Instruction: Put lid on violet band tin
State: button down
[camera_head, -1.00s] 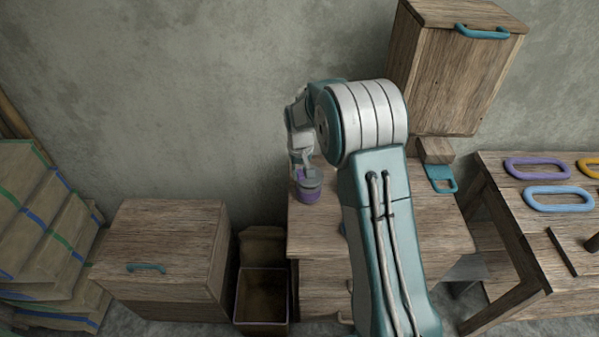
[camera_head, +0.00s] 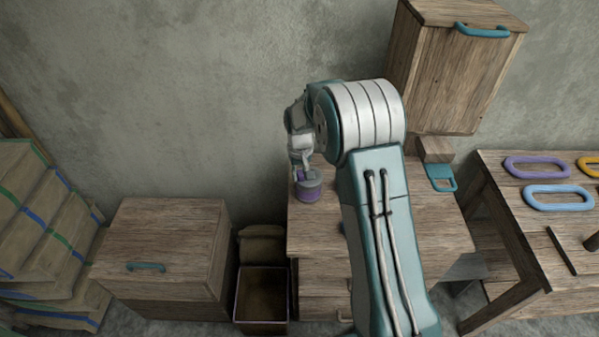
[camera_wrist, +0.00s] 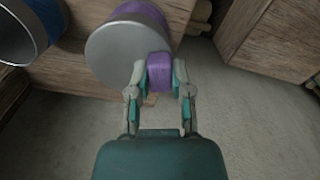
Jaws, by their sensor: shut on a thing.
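The violet band tin (camera_head: 309,194) stands near the left edge of the wooden cabinet top, a grey lid (camera_head: 313,179) at its mouth. In the wrist view the tin's violet side (camera_wrist: 142,10) shows beyond the round grey lid (camera_wrist: 120,55). My gripper (camera_wrist: 160,80) is shut on the lid's violet knob (camera_wrist: 160,66), with a finger on each side. The lid covers the tin's mouth from this angle. I cannot tell whether it is fully seated. My gripper (camera_head: 303,170) is just above the tin in the head view.
A low wooden chest (camera_head: 160,225) and open bin (camera_head: 262,295) stand left of the cabinet. A wall cupboard (camera_head: 455,80) hangs at upper right.

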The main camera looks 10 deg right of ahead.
jog(key=shift+c, duration=2.3)
grip_release()
jog(key=o, duration=0.4)
jog(key=shift+r, duration=3.45)
